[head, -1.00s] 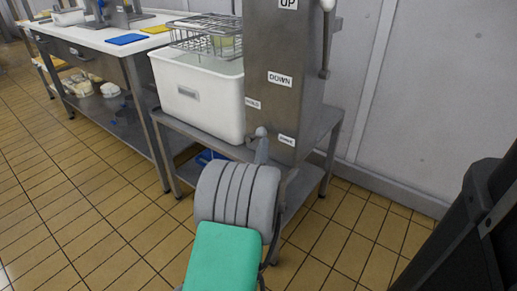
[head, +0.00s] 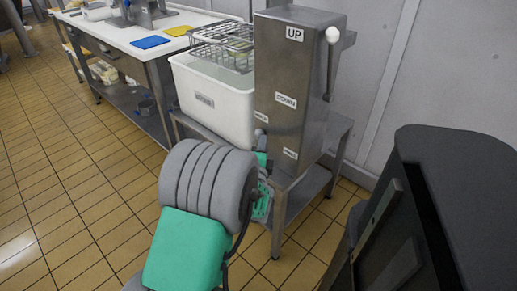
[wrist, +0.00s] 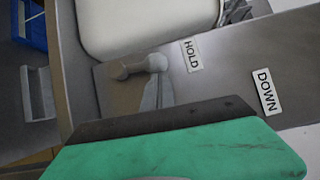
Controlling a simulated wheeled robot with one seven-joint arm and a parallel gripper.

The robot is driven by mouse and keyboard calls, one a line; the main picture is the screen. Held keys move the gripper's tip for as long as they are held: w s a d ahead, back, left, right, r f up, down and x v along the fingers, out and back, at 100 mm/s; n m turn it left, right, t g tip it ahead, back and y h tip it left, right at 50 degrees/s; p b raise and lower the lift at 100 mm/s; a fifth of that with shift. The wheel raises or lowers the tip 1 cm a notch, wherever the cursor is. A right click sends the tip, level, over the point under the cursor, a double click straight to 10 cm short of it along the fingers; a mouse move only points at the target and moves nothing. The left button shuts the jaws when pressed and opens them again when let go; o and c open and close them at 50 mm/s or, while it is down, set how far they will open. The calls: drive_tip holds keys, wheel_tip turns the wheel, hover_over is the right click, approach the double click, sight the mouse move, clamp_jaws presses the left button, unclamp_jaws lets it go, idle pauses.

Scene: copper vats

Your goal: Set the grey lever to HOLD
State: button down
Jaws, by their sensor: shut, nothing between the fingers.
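The grey lever (wrist: 157,85) is on the face of the steel housing (head: 292,110). In the wrist view it has a rounded grip pointing left, and the HOLD label (wrist: 192,55) is just right of it. In the head view only its small grey end (head: 258,133) shows, below the HOLD label (head: 262,117) and left of another label too small to read. My gripper (head: 262,160) is shut and empty, low in front of the housing, partly hidden by my arm. In the wrist view its green and dark fingers (wrist: 185,130) lie just below the lever; contact cannot be told.
A second lever with a white knob (head: 332,35) is on the housing's right side, by the UP and DOWN labels. A white tub (head: 205,100) with a wire basket (head: 222,42) stands left of the housing. A steel stand (head: 318,180) carries them. Tiled floor is open at left.

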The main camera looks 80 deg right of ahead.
drive_tip(key=shift+w+d+r+n+y+p, duration=0.2)
drive_tip(key=shift+w+n+y+p, duration=0.25)
drive_tip(key=shift+p, duration=0.4)
drive_tip(key=s+a+b, duration=0.3)
drive_tip(key=a+b, duration=0.1)
drive_tip(key=a, duration=0.8)
drive_tip(key=shift+a+b, duration=0.35)
drive_tip(key=shift+a, duration=0.05)
drive_tip(key=shift+s, duration=0.1)
